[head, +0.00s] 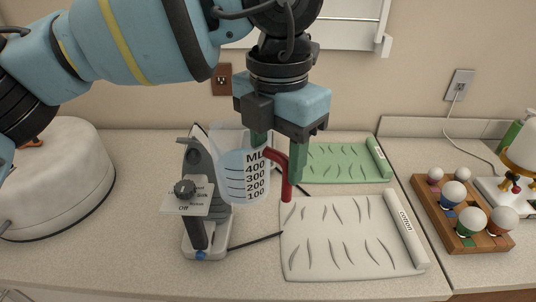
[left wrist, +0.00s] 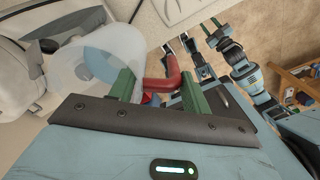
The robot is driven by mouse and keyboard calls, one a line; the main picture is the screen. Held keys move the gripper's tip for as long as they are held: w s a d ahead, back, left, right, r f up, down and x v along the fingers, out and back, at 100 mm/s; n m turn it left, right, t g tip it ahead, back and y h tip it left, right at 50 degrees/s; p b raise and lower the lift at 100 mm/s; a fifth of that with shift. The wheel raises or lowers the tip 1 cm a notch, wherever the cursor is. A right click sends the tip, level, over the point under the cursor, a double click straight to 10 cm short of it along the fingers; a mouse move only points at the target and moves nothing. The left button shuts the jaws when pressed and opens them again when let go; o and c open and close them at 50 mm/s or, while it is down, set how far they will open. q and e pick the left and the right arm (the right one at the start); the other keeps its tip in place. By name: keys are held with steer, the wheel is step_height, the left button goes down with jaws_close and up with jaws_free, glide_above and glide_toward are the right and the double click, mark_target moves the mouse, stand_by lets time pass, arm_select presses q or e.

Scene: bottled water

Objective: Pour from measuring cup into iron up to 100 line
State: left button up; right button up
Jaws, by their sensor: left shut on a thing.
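The clear measuring cup (head: 234,180) has black ML marks from 100 to 400 and a red handle (head: 286,180). It looks bluish inside, but I cannot read a liquid level. My left gripper (head: 279,157) points down and is shut on the red handle. It holds the cup roughly upright, just right of and partly in front of the iron. The iron (head: 197,232) stands on end on the counter, with a dark dial marked Off. Its water line is not readable. In the left wrist view the cup (left wrist: 92,52) and handle (left wrist: 160,82) sit at the fingers.
A white cotton board (head: 345,262) lies right of the iron, with a green board (head: 345,164) behind it. A wooden rack (head: 462,240) with several round-topped items stands at the right. A white rounded appliance (head: 58,185) stands at the left. Cords lie near the iron.

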mark_target(236, 139)
arm_select(q)
steer(key=shift+s+r, duration=0.15)
steer(key=shift+s, duration=0.05)
arm_select(e)
steer(key=shift+s+f, duration=0.25)
steer(key=shift+s, duration=0.3)
arm_select(q)
steer(key=shift+w+a+f+g+h, duration=0.25)
steer(key=shift+w+a+g+h, duration=0.45)
steer(key=shift+w+a+h, duration=0.4)
steer(key=shift+w+a+f+g+h+b, duration=0.2)
steer(key=shift+w+a+g+h+b, duration=0.1)
steer(key=shift+w+a+g+h, duration=0.3)
steer(key=shift+w+a+f+g+h+b, duration=0.25)
steer(key=shift+a+h, duration=0.25)
steer(key=shift+a, duration=0.3)
steer(key=shift+w+a+r, duration=0.1)
steer(key=shift+w+a, duration=0.05)
steer(key=shift+a, duration=0.05)
arm_select(e)
steer(key=shift+s+a+f+g, duration=0.15)
steer(key=shift+s+f+g, duration=0.25)
steer(key=shift+s+f, duration=0.35)
steer(key=shift+w+f, duration=0.1)
arm_select(q)
steer(key=shift+a+r, duration=0.1)
steer(key=shift+r, duration=0.05)
arm_select(e)
steer(key=shift+w+r, duration=0.3)
steer(key=shift+r, duration=0.05)
